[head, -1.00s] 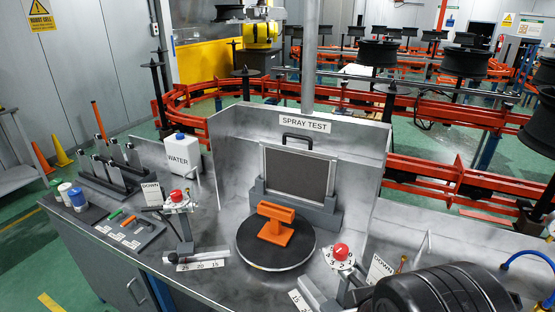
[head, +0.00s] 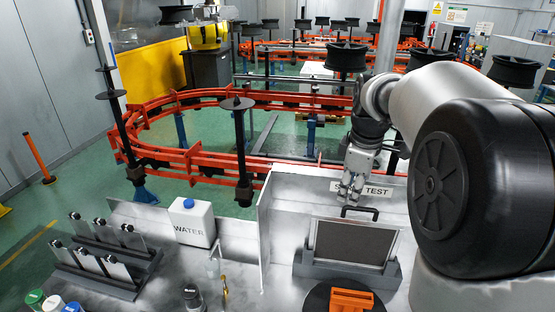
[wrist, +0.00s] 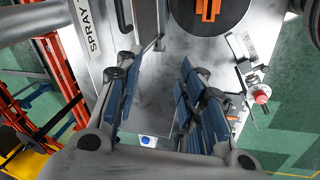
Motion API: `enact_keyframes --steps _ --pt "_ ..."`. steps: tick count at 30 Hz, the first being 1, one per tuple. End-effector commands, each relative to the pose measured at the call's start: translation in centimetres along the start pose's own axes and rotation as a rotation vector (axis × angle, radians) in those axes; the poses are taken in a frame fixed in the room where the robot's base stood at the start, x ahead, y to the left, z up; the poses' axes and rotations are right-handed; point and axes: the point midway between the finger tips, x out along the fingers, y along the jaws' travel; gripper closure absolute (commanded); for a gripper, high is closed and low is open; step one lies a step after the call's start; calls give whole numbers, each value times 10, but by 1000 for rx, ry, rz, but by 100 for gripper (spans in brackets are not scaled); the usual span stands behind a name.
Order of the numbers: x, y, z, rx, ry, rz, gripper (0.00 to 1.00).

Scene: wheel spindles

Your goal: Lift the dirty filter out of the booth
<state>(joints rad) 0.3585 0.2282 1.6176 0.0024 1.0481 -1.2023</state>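The dirty filter (head: 350,243) is a dark panel in a thin silver frame, with a black handle (head: 360,210) on top. It stands upright in a grey holder (head: 320,268) against the booth's back wall. In the wrist view the filter (wrist: 147,20) shows edge-on at the top, partly behind a finger. My gripper (head: 350,192) hangs just above the handle, near the "SPRAY TEST" sign, apart from the filter as far as I can see. In the wrist view my gripper (wrist: 157,65) is open, its blue-padded fingers wide apart with nothing between them.
An orange block (head: 351,300) sits on the black turntable (head: 318,298) in front of the filter. The booth's left side wall (head: 263,225) stands beside a white water jug (head: 192,222). A red-knobbed gauge (wrist: 261,94) stands at right in the wrist view. Red conveyor rails (head: 200,160) run behind.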

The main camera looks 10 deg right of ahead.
Motion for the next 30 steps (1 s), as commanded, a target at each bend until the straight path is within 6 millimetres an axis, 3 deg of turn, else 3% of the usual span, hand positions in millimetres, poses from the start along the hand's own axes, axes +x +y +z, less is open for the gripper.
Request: enact_keyframes --steps 1,3,9,14,30 --pt "-2 24 5 -44 -11 -13 64" --pt "4 48 12 -112 -19 -22 64" --pt "20 87 28 -242 -30 -43 64" --pt "34 95 34 -277 -32 -49 64" --pt "138 90 37 -278 -32 -49 64"
